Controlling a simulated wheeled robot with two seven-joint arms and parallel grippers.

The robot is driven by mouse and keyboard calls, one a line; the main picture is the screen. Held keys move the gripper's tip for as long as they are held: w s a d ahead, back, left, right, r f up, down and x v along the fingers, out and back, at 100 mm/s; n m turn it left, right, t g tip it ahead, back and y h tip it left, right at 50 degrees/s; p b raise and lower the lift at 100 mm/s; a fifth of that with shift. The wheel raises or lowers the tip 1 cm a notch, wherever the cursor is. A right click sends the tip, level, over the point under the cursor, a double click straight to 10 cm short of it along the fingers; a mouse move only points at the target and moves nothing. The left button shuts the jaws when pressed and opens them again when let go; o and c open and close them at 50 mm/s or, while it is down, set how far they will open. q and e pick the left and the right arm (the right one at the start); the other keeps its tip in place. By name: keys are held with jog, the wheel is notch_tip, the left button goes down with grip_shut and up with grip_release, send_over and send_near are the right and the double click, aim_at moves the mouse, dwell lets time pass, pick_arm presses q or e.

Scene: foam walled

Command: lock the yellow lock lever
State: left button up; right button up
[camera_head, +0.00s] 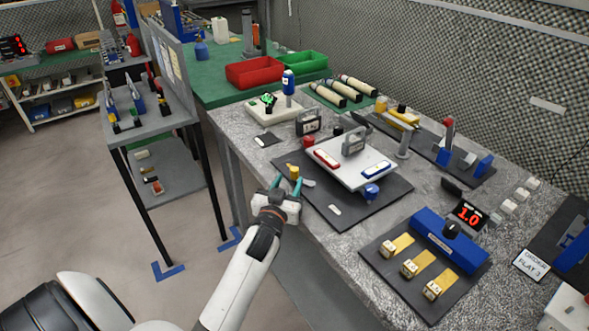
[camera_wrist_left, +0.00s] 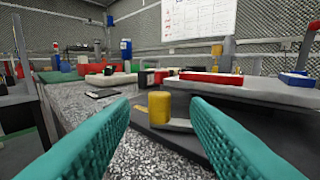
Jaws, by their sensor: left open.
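A yellow knob (camera_head: 294,171), which looks like the yellow lock lever, stands at the left edge of a black base plate (camera_head: 322,210) beside a raised grey-white plate (camera_head: 330,145). In the left wrist view the yellow lever (camera_wrist_left: 159,107) is an upright cylinder on a pale flat arm (camera_wrist_left: 180,125). My left gripper (camera_head: 286,184) is open at the table's front edge, close to the lever. In the wrist view its teal fingers (camera_wrist_left: 155,135) spread to both sides of the lever, which stands ahead of them, apparently untouched. My right gripper does not show.
The raised plate carries a red-and-white handle (camera_head: 327,158), a blue-and-white handle (camera_head: 376,170) and a grey bracket (camera_head: 354,141). A blue block device (camera_head: 450,240) with brass strips lies to the right. The speckled worktop (camera_head: 232,122) is partly bare at left.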

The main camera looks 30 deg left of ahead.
aim_at(293, 174)
pick_arm(q)
jog(key=x, duration=0.5)
jog(key=shift+f, duration=0.2)
jog(key=shift+w+a+r, duration=0.1)
jog(key=shift+w+a, duration=0.05)
jog(key=shift+w, duration=0.4)
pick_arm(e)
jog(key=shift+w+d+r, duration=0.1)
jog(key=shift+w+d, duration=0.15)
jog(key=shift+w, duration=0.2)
